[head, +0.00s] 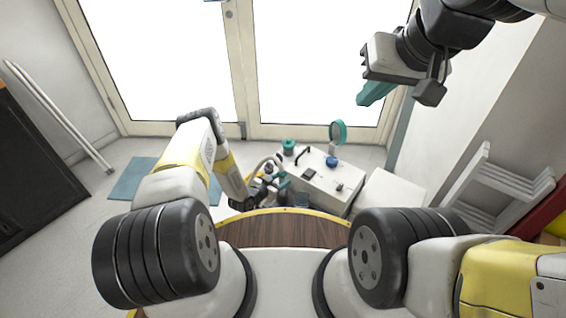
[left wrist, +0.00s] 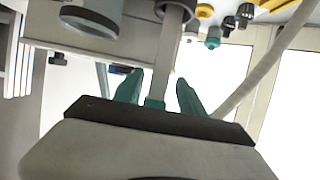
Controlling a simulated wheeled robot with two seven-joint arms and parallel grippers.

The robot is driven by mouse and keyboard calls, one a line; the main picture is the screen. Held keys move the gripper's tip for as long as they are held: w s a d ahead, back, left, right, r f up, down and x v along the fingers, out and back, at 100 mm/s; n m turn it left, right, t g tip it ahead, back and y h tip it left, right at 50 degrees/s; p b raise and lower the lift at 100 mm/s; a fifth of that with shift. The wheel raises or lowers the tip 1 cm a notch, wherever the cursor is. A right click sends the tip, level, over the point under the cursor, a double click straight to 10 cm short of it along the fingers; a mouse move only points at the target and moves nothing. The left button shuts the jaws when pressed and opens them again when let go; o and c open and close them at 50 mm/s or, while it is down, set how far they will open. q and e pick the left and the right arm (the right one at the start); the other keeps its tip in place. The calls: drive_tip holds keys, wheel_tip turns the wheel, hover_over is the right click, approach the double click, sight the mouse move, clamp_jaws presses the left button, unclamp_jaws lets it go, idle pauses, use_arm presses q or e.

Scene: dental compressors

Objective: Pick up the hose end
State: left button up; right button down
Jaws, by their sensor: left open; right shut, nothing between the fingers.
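A pale hose (head: 263,161) curves at the left side of the white compressor unit (head: 318,180) in the head view. In the left wrist view a pale hose (left wrist: 262,78) runs diagonally right of the fingers. My left gripper (head: 281,181) is beside the unit's left side. Its teal fingers (left wrist: 158,95) are open, with a straight grey bar (left wrist: 169,52) visible between them; I cannot tell whether this is the hose end or whether it touches them. My right gripper (head: 375,93) is shut and empty, raised at upper right, far from the hose.
The unit carries a round teal-rimmed gauge (head: 338,132), a blue knob (head: 332,161) and a black handle (head: 302,153). A white box (head: 390,192) stands to its right. White shelving (head: 500,190) is further right. A blue mat (head: 135,181) lies on open floor at left.

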use_arm(q)
drive_tip(key=x, duration=0.4)
drive_tip(key=shift+w+d+f, duration=0.15)
drive_tip(key=shift+f, duration=0.05)
clamp_jaws()
